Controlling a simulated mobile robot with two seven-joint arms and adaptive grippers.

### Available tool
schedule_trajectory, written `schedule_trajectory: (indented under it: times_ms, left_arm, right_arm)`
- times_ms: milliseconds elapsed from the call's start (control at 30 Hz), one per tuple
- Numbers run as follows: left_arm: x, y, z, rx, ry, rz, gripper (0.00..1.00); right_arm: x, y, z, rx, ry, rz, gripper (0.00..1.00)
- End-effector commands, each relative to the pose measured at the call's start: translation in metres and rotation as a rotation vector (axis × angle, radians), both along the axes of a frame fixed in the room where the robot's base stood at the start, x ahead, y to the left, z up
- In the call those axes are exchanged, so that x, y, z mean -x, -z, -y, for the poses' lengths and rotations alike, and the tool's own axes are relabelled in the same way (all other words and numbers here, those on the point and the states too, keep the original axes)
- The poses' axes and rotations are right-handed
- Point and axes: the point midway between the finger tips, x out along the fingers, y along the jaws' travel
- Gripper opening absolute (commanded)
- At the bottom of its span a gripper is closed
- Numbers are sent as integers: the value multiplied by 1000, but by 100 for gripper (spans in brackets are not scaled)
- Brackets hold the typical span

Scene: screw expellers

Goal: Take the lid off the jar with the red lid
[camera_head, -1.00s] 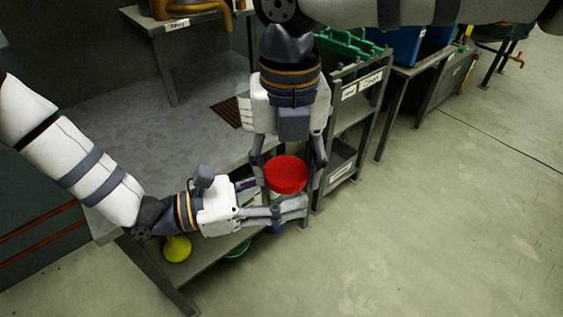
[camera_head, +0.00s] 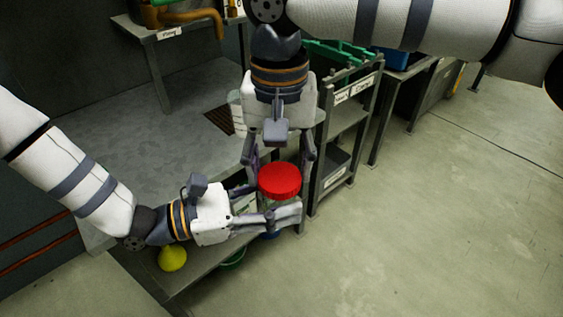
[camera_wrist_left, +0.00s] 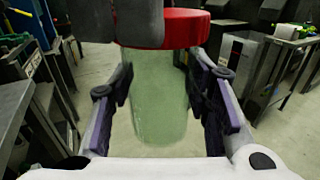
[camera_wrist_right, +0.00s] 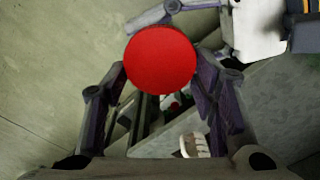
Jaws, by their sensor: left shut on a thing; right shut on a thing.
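The jar (camera_wrist_left: 158,105) is pale green and see-through. It stands upright between the fingers of my left gripper (camera_head: 273,207), which is shut on it from the side. The red lid (camera_head: 280,178) is round and sits at the jar's top; no clear gap shows between them in the left wrist view (camera_wrist_left: 186,28). My right gripper (camera_head: 279,184) points down from above and is shut on the lid, with a finger on each side of the lid in the right wrist view (camera_wrist_right: 160,58). In the head view the lid and the left fingers hide most of the jar.
A grey table (camera_head: 150,110) lies behind the grippers, with a yellow funnel-like thing (camera_head: 172,258) at its lower part. A metal shelf rack (camera_head: 345,120) stands close to the right of my right gripper. Open floor (camera_head: 440,230) lies to the right.

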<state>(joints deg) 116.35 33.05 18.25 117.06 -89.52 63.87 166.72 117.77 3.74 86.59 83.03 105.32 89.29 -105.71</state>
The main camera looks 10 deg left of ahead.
Motion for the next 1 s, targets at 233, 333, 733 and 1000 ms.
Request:
schedule_trajectory:
  times_ms: [233, 333, 733, 1000]
  left_arm:
    - [0, 0, 0, 0, 0, 0, 0]
    - [0, 0, 0, 0, 0, 0, 0]
    - [0, 0, 0, 0, -1, 0, 0]
    - [0, 0, 0, 0, -1, 0, 0]
  right_arm:
    - [0, 0, 0, 0, -1, 0, 19]
    - [0, 0, 0, 0, 0, 0, 19]
    - [0, -7, 0, 0, 1, 1, 19]
    - [0, -17, 0, 0, 0, 1, 19]
